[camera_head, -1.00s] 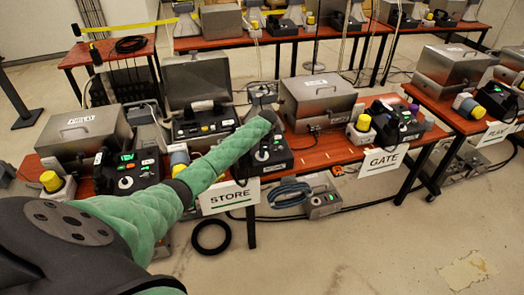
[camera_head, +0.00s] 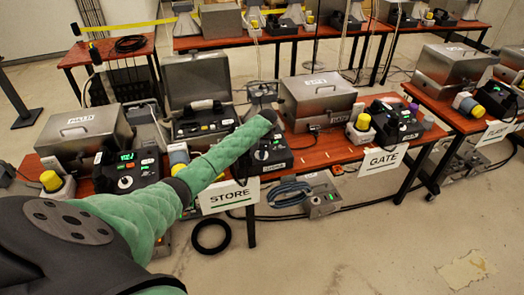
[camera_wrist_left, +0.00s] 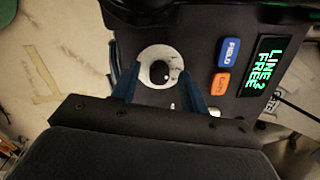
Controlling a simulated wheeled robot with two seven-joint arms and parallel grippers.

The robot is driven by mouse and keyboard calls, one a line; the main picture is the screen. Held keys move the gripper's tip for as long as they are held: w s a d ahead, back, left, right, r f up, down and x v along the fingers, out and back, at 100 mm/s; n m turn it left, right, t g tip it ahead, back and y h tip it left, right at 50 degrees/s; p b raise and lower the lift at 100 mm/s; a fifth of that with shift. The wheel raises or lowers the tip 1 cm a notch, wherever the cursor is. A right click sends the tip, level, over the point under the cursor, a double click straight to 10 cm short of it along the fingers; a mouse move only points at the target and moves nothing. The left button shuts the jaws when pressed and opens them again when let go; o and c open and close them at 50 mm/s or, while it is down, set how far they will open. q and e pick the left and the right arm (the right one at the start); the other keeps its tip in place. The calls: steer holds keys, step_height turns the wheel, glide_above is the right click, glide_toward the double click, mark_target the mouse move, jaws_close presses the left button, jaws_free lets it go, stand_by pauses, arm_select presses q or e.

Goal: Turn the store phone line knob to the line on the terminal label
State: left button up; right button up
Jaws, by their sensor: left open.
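In the left wrist view, a dark round knob (camera_wrist_left: 160,73) sits on a white dial on a black phone panel (camera_wrist_left: 205,25). My left gripper (camera_wrist_left: 160,78) is open, with one blue finger on each side of the knob; I cannot tell whether they touch it. A lit display (camera_wrist_left: 262,68) beside it reads "LINE 2 FREE". In the head view, my left arm reaches over the table to a black phone (camera_head: 270,155) right of the STORE sign (camera_head: 230,196); the fingers are not clear there. The terminal label's line number is not readable.
Another black phone (camera_head: 125,178) with a lit green display stands to the left, beside a metal box (camera_head: 85,132). A second metal box (camera_head: 318,98) stands behind to the right, near the GATE sign (camera_head: 383,159). A cable and a grey unit (camera_head: 322,205) lie below the table.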

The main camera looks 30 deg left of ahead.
arm_select(q)
steer(key=shift+r+b, duration=0.35)
steer(key=shift+r, duration=0.2)
steer(key=r+b, duration=0.1)
steer(key=r, duration=0.1)
steer(key=d+r, duration=0.1)
steer(key=r, duration=0.2)
steer(key=shift+s+b, duration=0.1)
steer(key=shift+b, duration=0.3)
steer(key=shift+d+r, duration=0.1)
steer(key=shift+r, duration=0.7)
arm_select(e)
steer(key=shift+w+a+r, duration=0.35)
steer(key=shift+w+r, duration=0.15)
steer(key=shift+w, duration=0.25)
steer(key=shift+w+a+r, duration=0.35)
steer(key=shift+w+r, duration=0.2)
steer(key=shift+w, duration=0.25)
steer(key=shift+w+a+r, duration=0.35)
steer(key=shift+w+r, duration=0.15)
steer(key=shift+w, duration=0.25)
steer(key=shift+d, duration=0.1)
